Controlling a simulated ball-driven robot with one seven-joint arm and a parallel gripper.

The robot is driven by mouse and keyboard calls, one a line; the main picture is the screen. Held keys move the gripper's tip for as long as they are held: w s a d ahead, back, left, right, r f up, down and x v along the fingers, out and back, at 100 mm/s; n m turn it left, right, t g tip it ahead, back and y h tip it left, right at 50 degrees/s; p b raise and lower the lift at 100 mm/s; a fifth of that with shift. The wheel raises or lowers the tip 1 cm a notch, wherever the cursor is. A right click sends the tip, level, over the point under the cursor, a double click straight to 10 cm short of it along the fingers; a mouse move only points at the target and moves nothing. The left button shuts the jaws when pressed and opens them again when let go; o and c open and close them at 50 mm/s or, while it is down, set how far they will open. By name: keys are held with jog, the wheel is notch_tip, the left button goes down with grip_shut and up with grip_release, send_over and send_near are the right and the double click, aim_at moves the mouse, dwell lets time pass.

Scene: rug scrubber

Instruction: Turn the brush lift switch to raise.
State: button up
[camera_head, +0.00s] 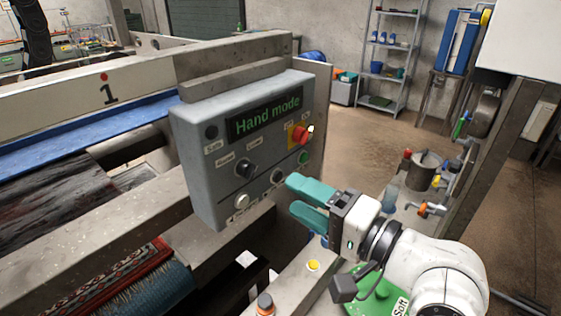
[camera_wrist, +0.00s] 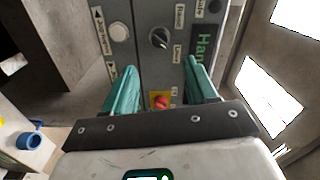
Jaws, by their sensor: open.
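The grey control panel (camera_head: 205,125) has a lit display (camera_head: 265,115) reading "Hand mode". The brush lift switch (camera_head: 245,168) is a dark round knob below the display, between labels that look like "Raise" and "Lower". It also shows in the wrist view (camera_wrist: 159,38), ahead of my fingers. Its pale mark seems to lean toward the "Lower" side, but it is too small to be sure. My gripper (camera_head: 295,196) has teal fingers and is open and empty. It is in front of the panel's lower right, apart from the switch. The fingers also show in the wrist view (camera_wrist: 156,75).
Concrete-coloured beams and a blue-bristled brush (camera_head: 155,292) lie below left. Space in front of the panel is open.

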aim_at(254, 174)
jog(key=p+x, duration=0.2)
jog(key=x, duration=0.8)
jog(key=shift+a+f, duration=0.1)
jog(key=shift+a, duration=0.1)
jog(key=c, duration=1.1)
jog(key=shift+o, duration=0.2)
